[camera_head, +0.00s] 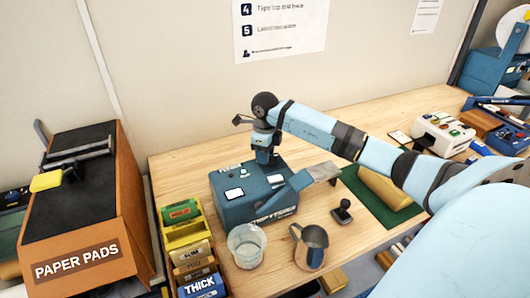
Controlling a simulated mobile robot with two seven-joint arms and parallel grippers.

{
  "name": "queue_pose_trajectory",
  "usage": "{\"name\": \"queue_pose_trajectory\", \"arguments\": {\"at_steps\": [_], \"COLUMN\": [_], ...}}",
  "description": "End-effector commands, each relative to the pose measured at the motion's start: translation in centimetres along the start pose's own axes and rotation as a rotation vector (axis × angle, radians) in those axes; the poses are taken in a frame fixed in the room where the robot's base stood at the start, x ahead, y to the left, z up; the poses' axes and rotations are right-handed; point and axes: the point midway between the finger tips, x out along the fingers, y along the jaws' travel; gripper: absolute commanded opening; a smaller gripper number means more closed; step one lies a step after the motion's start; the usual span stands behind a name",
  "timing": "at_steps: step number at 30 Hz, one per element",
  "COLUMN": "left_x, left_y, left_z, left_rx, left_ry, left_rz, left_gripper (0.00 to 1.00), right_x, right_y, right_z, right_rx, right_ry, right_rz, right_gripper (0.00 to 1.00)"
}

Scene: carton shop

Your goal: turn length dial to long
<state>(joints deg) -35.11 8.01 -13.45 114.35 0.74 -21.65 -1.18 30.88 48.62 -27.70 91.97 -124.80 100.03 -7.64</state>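A blue box-shaped machine (228,212) stands on the wooden table, with pale labels on its top and white lettering on its front. My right arm reaches in from the right, and my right gripper (265,158) points down at the top of this machine, near its back edge. The fingertips are small and partly hidden, so I cannot tell if they are open, shut or on something. I cannot make out the length dial; the gripper may cover it. My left gripper is not in view.
A glass beaker (246,246), a metal jug (310,247) and a dark stamp (342,211) stand in front of the machine. Labelled bins (186,236) are at its left, beside a paper pads box (75,235). A green mat (378,205) lies at right. Table behind is clear.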

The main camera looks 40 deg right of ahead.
Motion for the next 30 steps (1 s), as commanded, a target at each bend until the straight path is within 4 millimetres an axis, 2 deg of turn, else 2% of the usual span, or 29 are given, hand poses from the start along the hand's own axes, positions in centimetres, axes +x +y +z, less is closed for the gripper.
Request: {"name": "queue_pose_trajectory", "arguments": {"at_steps": [2,3,6,8,20,30], "left_x": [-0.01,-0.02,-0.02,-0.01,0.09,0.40], "left_y": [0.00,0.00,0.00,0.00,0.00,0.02], "left_z": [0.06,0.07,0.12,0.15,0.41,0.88], "left_rx": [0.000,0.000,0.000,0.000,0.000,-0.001], "left_ry": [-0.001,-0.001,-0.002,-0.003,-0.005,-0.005], "left_rz": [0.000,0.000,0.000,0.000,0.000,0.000], "left_gripper": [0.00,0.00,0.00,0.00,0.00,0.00], "right_x": [0.00,0.00,-0.01,-0.02,0.03,0.04], "right_y": [0.01,0.01,0.02,0.02,-0.09,-0.57], "right_z": [0.00,0.01,0.01,0.01,-0.01,-0.07], "right_rx": [0.000,0.000,0.000,0.000,0.047,0.279], "right_ry": [0.000,0.000,0.000,0.000,0.001,0.000], "right_rz": [0.000,0.000,0.000,0.000,-0.001,-0.001], "right_gripper": [0.39,0.35,0.12,0.00,0.00,0.00]}}
